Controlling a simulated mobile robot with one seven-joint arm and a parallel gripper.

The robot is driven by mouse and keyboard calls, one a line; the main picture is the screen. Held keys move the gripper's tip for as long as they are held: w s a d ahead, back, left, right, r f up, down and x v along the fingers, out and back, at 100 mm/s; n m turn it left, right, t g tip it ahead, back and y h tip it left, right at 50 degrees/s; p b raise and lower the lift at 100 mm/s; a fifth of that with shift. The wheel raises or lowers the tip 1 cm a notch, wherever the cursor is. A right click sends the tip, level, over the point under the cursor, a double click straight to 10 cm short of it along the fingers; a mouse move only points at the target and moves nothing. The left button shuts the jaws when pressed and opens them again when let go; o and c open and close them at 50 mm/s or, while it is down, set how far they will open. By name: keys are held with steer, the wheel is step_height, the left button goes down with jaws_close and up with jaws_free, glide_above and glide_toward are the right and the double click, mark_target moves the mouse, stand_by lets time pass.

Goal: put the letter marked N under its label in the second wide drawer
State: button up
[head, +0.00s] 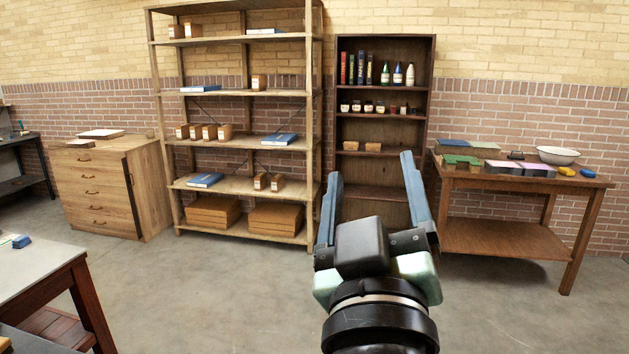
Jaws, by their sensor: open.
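My gripper (370,187) is raised in front of the shelves, its two blue-grey fingers spread apart with nothing between them. A wooden drawer cabinet (92,194) stands at the left against the brick wall. Its several wide drawers are shut, so their insides and any labels are hidden. The second drawer from the top (87,176) shows only its closed front and a small handle. I cannot make out a letter marked N anywhere in this view.
An open wooden shelf (240,96) holds small boxes and blue books. A dark bookcase (384,50) holds books, bottles and jars. A wooden table (515,183) at right carries a white bowl (558,155). A workbench edge (40,272) is at lower left. The middle floor is clear.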

steer(key=s+a+r+m+t+y, duration=0.1)
steer(key=s+a+r+t, duration=0.1)
steer(key=s+r, duration=0.3)
steer(key=s+a+r+m+t+y, duration=0.1)
steer(key=s+a+r+m+t, duration=0.1)
steer(key=r, duration=0.6)
steer(key=s+a+t, duration=0.1)
steer(key=s+a, duration=0.1)
steer(key=shift+s+t+y, duration=0.3)
steer(key=shift+s, duration=0.05)
